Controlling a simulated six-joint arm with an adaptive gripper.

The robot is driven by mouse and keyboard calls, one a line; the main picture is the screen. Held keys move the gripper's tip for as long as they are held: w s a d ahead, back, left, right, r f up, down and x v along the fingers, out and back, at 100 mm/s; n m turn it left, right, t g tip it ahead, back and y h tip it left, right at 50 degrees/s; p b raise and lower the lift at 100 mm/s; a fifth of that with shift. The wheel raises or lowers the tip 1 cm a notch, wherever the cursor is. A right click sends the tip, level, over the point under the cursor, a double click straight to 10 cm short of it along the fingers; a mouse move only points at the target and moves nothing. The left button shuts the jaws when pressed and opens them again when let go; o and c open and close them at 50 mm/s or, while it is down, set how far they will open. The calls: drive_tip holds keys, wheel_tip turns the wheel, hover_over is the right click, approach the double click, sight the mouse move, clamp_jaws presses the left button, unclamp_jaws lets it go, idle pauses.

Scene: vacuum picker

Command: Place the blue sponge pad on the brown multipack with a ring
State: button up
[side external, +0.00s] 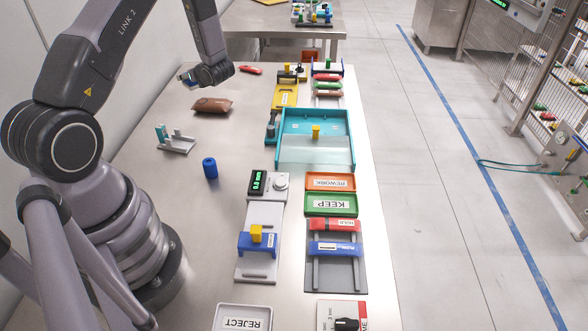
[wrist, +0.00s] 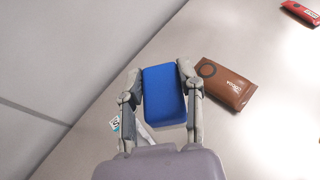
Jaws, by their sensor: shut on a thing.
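My gripper (wrist: 164,90) is shut on the blue sponge pad (wrist: 165,100), which sits between its two fingers in the wrist view. In the side external view, my gripper (side external: 190,78) is at the far left part of the table, and the pad is mostly hidden there. The brown multipack with a ring (wrist: 229,85) lies flat on the table, just right of the pad in the wrist view, with a dark ring printed near one end. It also shows in the side external view (side external: 212,105), nearer the camera than my gripper. The pad and the multipack look apart.
A red pack (side external: 251,70) lies beyond the multipack. A small grey stand (side external: 178,146) and a blue cylinder (side external: 210,168) stand nearer the camera. A teal tray (side external: 348,150) and several fixtures line the right side. The table around the multipack is clear.

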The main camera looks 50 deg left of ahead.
drive_tip(key=w+a+f, duration=0.4)
drive_tip(key=w+a, duration=0.2)
hover_over(210, 101)
wheel_tip(210, 101, down, 5)
drive_tip(key=shift+f, duration=0.15)
drive_tip(key=shift+w+a+f, duration=0.1)
drive_tip(key=shift+f, duration=1.55)
drive_tip(key=o, duration=0.9)
drive_tip(key=shift+f, duration=0.15)
drive_tip(key=shift+o, duration=0.2)
